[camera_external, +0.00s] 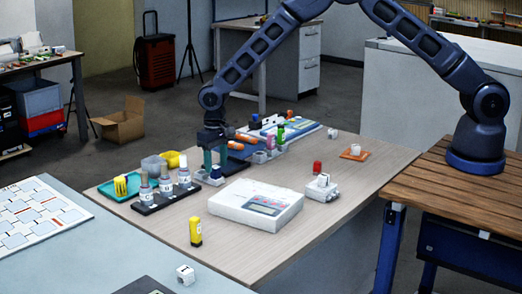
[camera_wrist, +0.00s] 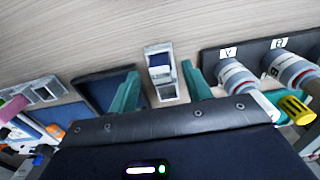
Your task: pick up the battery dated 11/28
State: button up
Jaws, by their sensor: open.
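My gripper (camera_external: 214,163) is over the far middle of the table, pointing down, with its teal fingers apart. In the wrist view the open fingers (camera_wrist: 161,88) are on either side of a small grey-white holder (camera_wrist: 168,93) with a dark blue piece (camera_wrist: 159,60) in it. That blue piece also shows just below my gripper in the external view (camera_external: 216,171). I cannot tell whether the fingers touch it. No 11/28 date is readable, so I cannot tell which item is the battery with that date. A yellow upright piece (camera_external: 196,231) stands near the front edge.
A black rack (camera_external: 150,207) with several labelled bottles is left of my gripper, near a teal tray (camera_external: 108,190). A white device (camera_external: 255,205) lies to the right. A red piece (camera_external: 317,167) stands farther right. The table's front right is bare.

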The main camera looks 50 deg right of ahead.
aim_at(216, 174)
notch_tip(216, 174, down, 2)
jog(key=shift+f, duration=0.25)
jog(key=c, duration=1.1)
jog(key=shift+o, duration=0.2)
jog(key=shift+r, duration=0.1)
